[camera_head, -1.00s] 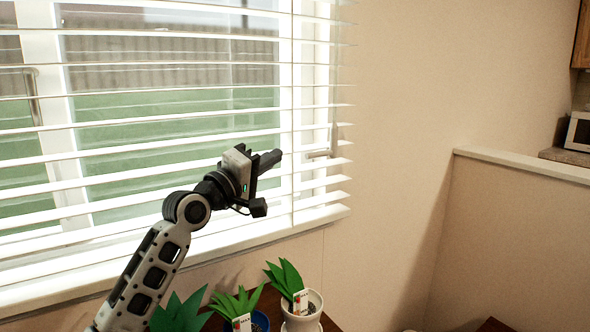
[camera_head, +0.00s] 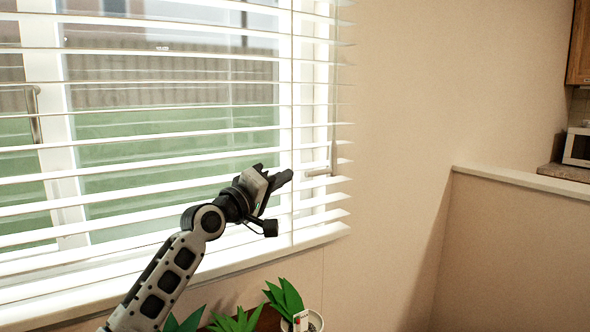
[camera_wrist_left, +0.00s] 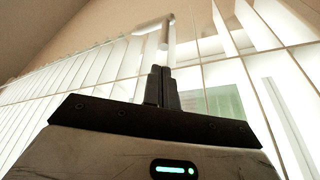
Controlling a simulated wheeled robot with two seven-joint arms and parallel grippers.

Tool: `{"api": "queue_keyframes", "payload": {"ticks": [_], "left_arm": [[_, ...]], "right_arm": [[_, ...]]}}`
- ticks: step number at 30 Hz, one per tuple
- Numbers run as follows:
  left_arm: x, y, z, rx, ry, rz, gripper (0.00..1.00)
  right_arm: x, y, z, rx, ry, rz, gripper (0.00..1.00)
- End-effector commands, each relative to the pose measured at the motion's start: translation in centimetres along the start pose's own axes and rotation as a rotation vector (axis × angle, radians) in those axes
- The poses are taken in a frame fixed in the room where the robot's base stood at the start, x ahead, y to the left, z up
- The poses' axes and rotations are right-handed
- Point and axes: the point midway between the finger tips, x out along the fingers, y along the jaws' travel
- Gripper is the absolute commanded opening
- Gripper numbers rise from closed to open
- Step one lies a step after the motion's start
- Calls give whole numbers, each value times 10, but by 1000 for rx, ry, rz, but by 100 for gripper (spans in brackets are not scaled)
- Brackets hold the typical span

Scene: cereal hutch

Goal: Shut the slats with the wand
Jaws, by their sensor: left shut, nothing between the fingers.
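White slatted blinds (camera_head: 180,181) cover the window. The slats are open, with wide gaps showing the outdoors. A slim, pale upright rod (camera_head: 334,125), which looks like the wand, is at the right end of the blinds; its exact outline is hard to tell against the slats. In the left wrist view a pale rod (camera_wrist_left: 171,35) with a bent end shows beyond the fingertips. My left gripper (camera_head: 286,177) is shut and empty in front of the lower slats, left of the rod and apart from it; its fingers (camera_wrist_left: 161,72) point toward the rod. My right gripper is out of view.
Potted plants with green leaves (camera_head: 285,298) stand below the sill, under my left arm. Bare wall (camera_head: 400,110) lies to the right, then a half-height wall (camera_head: 520,240) and a microwave (camera_head: 578,147).

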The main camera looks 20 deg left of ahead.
Motion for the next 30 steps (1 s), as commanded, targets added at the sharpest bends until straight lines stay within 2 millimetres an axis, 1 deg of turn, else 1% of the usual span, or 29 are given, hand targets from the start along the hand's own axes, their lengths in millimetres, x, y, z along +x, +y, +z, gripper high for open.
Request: {"api": "queue_keyframes", "payload": {"ticks": [1,3,6,9,12,24,30], "left_arm": [[11,2,-1,-4,0,1,0],[22,2,0,-3,0,0,0],[34,0,-1,-3,0,1,0],[41,0,0,-2,-1,0,0],[44,0,0,-1,0,0,0],[46,0,1,0,2,-2,0],[55,1,5,2,25,-16,0]], "right_arm": [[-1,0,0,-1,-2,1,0],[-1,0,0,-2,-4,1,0],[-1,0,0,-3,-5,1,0],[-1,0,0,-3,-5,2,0],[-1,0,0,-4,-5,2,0],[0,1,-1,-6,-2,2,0],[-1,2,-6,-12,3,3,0]]}}
